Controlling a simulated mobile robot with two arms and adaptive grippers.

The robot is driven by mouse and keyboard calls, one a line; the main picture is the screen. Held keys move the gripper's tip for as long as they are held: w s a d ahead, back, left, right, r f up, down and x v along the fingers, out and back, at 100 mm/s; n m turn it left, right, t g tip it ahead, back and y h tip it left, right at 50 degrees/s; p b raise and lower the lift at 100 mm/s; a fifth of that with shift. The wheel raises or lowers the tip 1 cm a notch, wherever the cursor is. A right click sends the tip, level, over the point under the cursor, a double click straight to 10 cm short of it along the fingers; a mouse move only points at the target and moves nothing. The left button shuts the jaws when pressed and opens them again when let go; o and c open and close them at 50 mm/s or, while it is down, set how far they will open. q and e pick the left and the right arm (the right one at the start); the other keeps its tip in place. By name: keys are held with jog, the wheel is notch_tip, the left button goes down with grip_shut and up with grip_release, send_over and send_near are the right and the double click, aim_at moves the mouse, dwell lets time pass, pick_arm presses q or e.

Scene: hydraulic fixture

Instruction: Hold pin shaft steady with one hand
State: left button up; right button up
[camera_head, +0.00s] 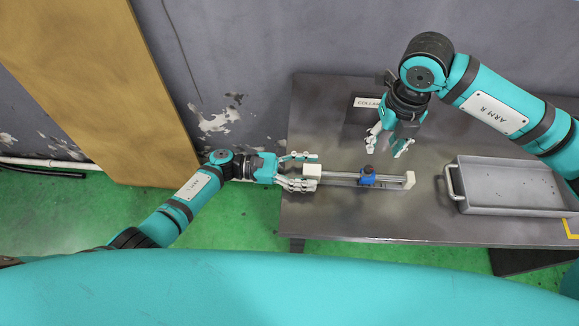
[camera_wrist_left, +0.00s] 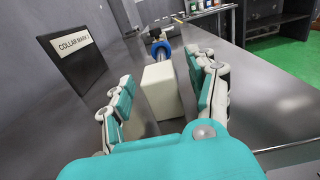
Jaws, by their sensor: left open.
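A fixture with a grey shaft (camera_head: 341,175) lies on the metal table, with a pale block (camera_head: 312,171) at its left end and another (camera_head: 409,180) at its right end. A blue collar (camera_head: 367,180) with a dark top sits around the shaft; it also shows in the left wrist view (camera_wrist_left: 162,49). My left gripper (camera_head: 302,170) is open. Its fingers lie on either side of the left pale block (camera_wrist_left: 160,88), with gaps visible in the wrist view. My right gripper (camera_head: 389,146) hangs above the table behind the fixture, fingers apart and empty.
A grey tray (camera_head: 455,190) with a handle stands right of the fixture. A dark panel labelled COLLAR (camera_head: 357,118) stands at the back, partly hidden by my right arm. The table's front strip is clear. A tan board (camera_head: 100,80) leans on the wall at left.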

pick_arm(q)
jog(key=shift+d, duration=0.5)
